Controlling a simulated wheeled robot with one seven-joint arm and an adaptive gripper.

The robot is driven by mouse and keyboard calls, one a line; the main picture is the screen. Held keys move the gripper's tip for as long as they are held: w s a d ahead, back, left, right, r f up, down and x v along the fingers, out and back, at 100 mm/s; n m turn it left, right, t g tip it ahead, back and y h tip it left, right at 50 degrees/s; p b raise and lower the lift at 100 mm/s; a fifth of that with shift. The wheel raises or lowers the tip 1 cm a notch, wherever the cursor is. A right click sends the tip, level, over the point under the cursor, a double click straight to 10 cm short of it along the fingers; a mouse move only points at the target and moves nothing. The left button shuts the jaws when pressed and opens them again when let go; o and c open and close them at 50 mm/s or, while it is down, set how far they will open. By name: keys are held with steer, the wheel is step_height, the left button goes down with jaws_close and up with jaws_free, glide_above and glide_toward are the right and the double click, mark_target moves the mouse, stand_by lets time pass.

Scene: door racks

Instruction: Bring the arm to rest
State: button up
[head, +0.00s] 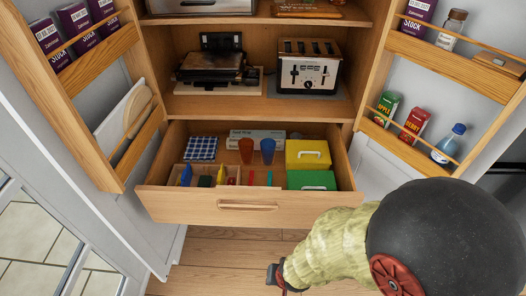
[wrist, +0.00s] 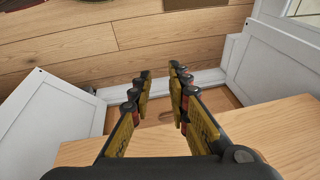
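My arm, with a yellowish sleeve-like link and a dark round joint, reaches in from the lower right of the head view. My gripper (head: 279,277) is low in front of the open drawer, over the wooden floor, and mostly hidden behind the arm. In the wrist view my gripper (wrist: 161,82) shows two dark and yellow fingers standing apart with nothing between them. Beyond the fingers are the wooden floor (wrist: 190,35) and white cabinet panels.
An open drawer (head: 180,205) holds cups, yellow and green boxes, and a checked cloth. Above it stand a toaster (head: 307,68) and a grill (head: 215,68). Open doors with racks (head: 450,65) flank both sides; the right rack is near my arm. Floor shows below the drawer.

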steer(key=d+r+t, duration=0.1)
steer(key=d+r, duration=0.4)
steer(key=r, duration=0.7)
steer(key=d+r+t+h, duration=0.1)
steer(key=d+r, duration=0.4)
steer(key=r, duration=0.7)
steer(key=d+r+n, duration=0.1)
steer(key=d+r, duration=0.4)
steer(key=r, duration=0.7)
steer(key=shift+s+t+h, duration=0.25)
steer(key=shift+t+h, duration=0.05)
steer(key=shift+t, duration=0.1)
